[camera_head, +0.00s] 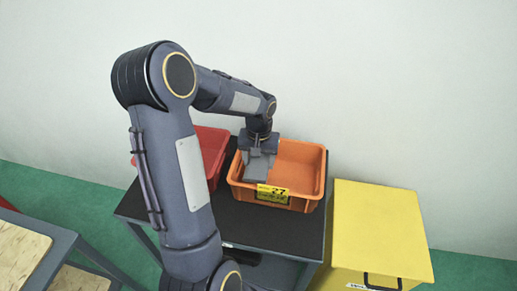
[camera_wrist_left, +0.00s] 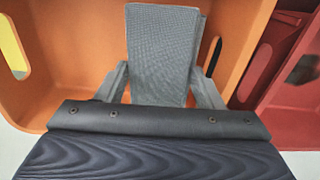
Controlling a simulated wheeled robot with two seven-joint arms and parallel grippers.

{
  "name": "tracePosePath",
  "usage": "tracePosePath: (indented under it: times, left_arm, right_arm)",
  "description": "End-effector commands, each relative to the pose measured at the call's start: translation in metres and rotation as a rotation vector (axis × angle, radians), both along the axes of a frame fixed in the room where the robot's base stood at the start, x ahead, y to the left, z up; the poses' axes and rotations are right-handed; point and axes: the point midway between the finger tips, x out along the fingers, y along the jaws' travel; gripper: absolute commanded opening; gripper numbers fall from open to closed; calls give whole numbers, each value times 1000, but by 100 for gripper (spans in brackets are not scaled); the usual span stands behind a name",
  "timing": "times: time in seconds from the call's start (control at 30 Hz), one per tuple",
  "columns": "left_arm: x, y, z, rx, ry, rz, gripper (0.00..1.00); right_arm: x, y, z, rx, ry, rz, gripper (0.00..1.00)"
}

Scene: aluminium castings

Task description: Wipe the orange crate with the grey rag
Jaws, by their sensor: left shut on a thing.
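The orange crate (camera_head: 299,165) stands on a dark-topped table, with a yellow label marked 27 on its front wall. My left gripper (camera_head: 259,165) reaches down into the left part of the crate. It is shut on the grey rag (camera_head: 257,168), a folded grey cloth. In the left wrist view the rag (camera_wrist_left: 163,50) sits between the two fingers, with the orange crate (camera_wrist_left: 75,60) around and behind it. I cannot tell whether the rag touches the crate floor. My right gripper is not in view.
A red crate (camera_head: 212,150) stands close to the left of the orange crate, partly hidden by my arm. The black table top (camera_head: 255,222) is bare in front. A yellow box (camera_head: 378,230) stands to the right, and a wood-topped bench (camera_head: 20,250) lower left.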

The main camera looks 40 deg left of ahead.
Motion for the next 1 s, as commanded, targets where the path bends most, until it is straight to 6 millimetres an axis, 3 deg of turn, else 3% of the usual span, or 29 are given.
tracePosePath:
  times: [0.3,0.87,1.0]
  left_arm:
    - [1,1,28,0,0,-2,40]
    - [1,1,27,0,0,-2,40]
    - [2,1,36,1,-2,-1,40]
  right_arm:
    - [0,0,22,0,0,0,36]
    - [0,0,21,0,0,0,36]
    - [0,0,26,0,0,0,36]
